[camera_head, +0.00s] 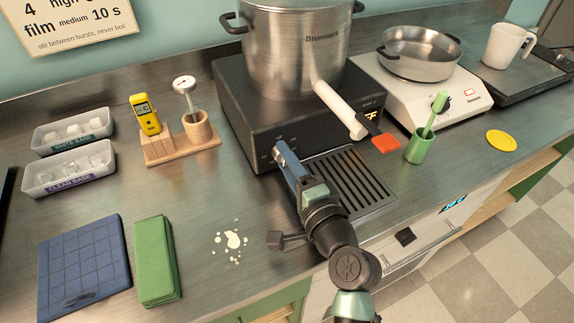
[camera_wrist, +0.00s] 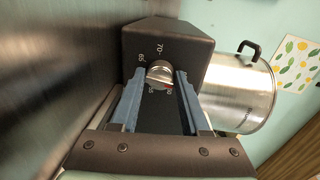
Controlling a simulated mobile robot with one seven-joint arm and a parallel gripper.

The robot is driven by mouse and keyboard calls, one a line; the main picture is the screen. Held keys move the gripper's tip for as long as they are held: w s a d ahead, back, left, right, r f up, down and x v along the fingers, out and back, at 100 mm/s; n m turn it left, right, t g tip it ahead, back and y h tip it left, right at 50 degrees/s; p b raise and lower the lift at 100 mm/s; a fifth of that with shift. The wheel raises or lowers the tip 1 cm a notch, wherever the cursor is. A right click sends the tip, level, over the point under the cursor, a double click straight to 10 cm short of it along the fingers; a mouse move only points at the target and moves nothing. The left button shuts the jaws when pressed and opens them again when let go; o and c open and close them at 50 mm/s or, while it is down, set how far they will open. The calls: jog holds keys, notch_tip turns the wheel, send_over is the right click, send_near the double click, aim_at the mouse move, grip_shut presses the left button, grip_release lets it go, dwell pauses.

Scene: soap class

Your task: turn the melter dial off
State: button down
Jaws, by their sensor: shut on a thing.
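The melter is a black box (camera_head: 236,110) with a large steel pot (camera_head: 295,50) on top; the box (camera_wrist: 190,50) and pot (camera_wrist: 242,92) also show in the wrist view. Its silver dial (camera_wrist: 160,72) sits on the face with numbers around it, such as 70 and 65. A red mark shows at the dial's lower right edge. My gripper (camera_wrist: 158,82) has its blue fingers on either side of the dial, shut on it. In the head view my gripper (camera_head: 282,150) is at the melter's front, and hides the dial. A partly covered display (camera_head: 371,114) shows lit characters ending in F.
A green cup (camera_head: 419,148) stands beyond. A splash of spilled white drops (camera_head: 233,240), a green block (camera_head: 156,260) and a blue mould (camera_head: 85,265) lie left.

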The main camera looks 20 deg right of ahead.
jog(key=shift+r+n+b, duration=0.1)
jog(key=shift+n+b, duration=0.3)
jog(key=shift+n, duration=0.4)
jog(key=shift+c, duration=2.2)
grip_release()
jog(key=shift+s, duration=0.15)
jog(key=s, duration=1.2)
jog(key=shift+s+r+b, duration=0.35)
jog(key=shift+r+b, duration=0.05)
